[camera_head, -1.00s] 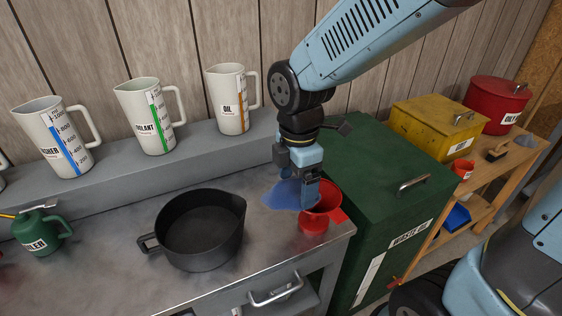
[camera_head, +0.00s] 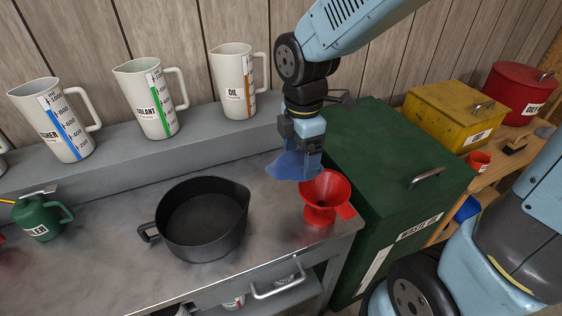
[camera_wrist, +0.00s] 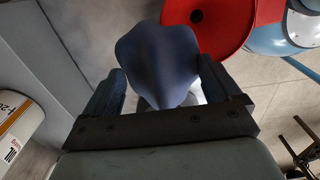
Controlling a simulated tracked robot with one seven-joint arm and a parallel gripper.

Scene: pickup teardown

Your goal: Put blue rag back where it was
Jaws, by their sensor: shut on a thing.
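The blue rag (camera_head: 290,165) hangs from my gripper (camera_head: 305,150) above the bench top, just left of and behind the red funnel. In the wrist view the rag (camera_wrist: 157,62) bulges between the two dark fingers of my gripper (camera_wrist: 158,88). My gripper is shut on it and points down. The rag's lower edge looks close to the bench; I cannot tell whether it touches.
A red funnel (camera_head: 322,212) stands at the bench's right end. A black pan (camera_head: 203,222) stands left of it. Jugs, including the oil jug (camera_head: 233,88), line the grey shelf. A green waste oil bin (camera_head: 395,165) stands right of the bench.

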